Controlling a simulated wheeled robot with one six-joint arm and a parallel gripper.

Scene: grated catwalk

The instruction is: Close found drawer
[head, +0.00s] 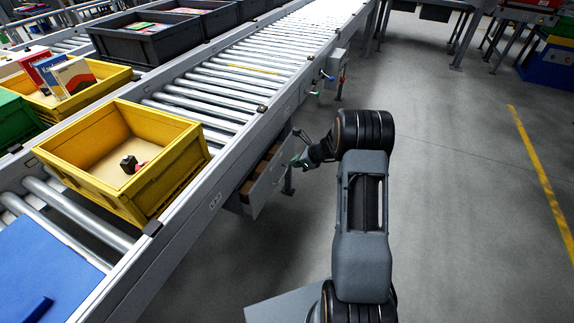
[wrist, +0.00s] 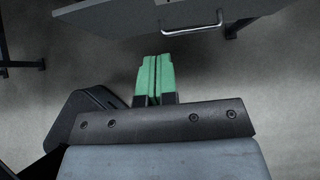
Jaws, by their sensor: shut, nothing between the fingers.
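The drawer (head: 266,180) hangs under the side of the roller conveyor and stands partly open, with brown inside showing. Its grey front and metal bar handle (wrist: 191,30) cross the top of the wrist view. My gripper (head: 298,162) is at the drawer front in the head view, close to its far end. In the wrist view my gripper (wrist: 153,57) shows two green fingers pressed together, with nothing between them. Their tips are just below the drawer front's lower edge in the picture, left of the handle's middle. I cannot tell if they touch it.
A yellow bin (head: 179,190) holding a small dark and red object stands on the conveyor (head: 226,75) above the drawer. A control box (head: 336,68) hangs on the conveyor side farther on. The grey floor (head: 455,215) to the right is clear.

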